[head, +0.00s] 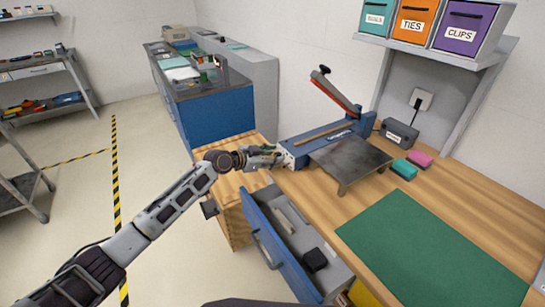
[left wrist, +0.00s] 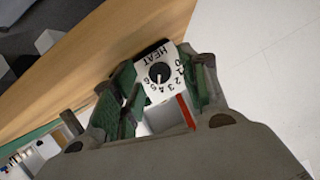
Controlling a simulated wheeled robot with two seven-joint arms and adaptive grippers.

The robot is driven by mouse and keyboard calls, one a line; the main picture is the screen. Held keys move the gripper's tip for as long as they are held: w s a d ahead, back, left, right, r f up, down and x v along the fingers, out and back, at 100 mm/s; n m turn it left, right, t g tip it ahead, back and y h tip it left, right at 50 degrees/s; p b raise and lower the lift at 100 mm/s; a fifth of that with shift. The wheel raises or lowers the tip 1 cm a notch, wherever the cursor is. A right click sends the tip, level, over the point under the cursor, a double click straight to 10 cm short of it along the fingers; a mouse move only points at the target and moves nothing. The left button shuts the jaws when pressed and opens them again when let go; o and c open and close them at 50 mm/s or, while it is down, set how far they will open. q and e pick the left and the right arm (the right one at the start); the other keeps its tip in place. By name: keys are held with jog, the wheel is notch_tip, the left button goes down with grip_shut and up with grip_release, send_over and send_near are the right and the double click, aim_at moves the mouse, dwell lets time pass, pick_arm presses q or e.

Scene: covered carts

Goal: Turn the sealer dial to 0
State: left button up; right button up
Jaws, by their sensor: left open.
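The blue sealer (head: 325,138) stands on the wooden bench with its red-edged lever arm (head: 335,93) raised. Its dial (left wrist: 159,73) is a black round knob on a white end panel marked HEAT, with numbers from 0 to 6 around it. A light mark on the knob points toward the higher numbers, around 5; it is too small to read exactly. My left gripper (head: 278,155) is at the sealer's left end, facing this panel. In the left wrist view its green-padded fingers (left wrist: 163,76) are open on either side of the dial, with no clear contact. The right gripper is not in view.
A metal plate stand (head: 350,157) adjoins the sealer. A blue drawer (head: 275,240) stands open below my left gripper. A green mat (head: 430,250) covers the bench front. Green (head: 404,169) and pink (head: 420,158) blocks lie near a grey box (head: 399,134). Labelled bins (head: 413,22) sit on the shelf.

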pick_arm(q)
jog(key=shift+c, duration=0.8)
jog(key=c, duration=0.5)
grip_shut()
jog(key=shift+w, duration=0.1)
jog(key=shift+f+n+b, duration=0.1)
jog(key=shift+n+b, duration=0.2)
jog(key=shift+b, duration=0.05)
jog(key=shift+w+n+g+h+b, duration=0.1)
jog(key=shift+n+g+h+b, duration=0.4)
jog(key=shift+n+g+b, duration=0.3)
jog(key=shift+w+a+n+g+h+b, duration=0.15)
jog(key=shift+n+g+h+b, duration=0.4)
jog(key=shift+n, duration=0.65)
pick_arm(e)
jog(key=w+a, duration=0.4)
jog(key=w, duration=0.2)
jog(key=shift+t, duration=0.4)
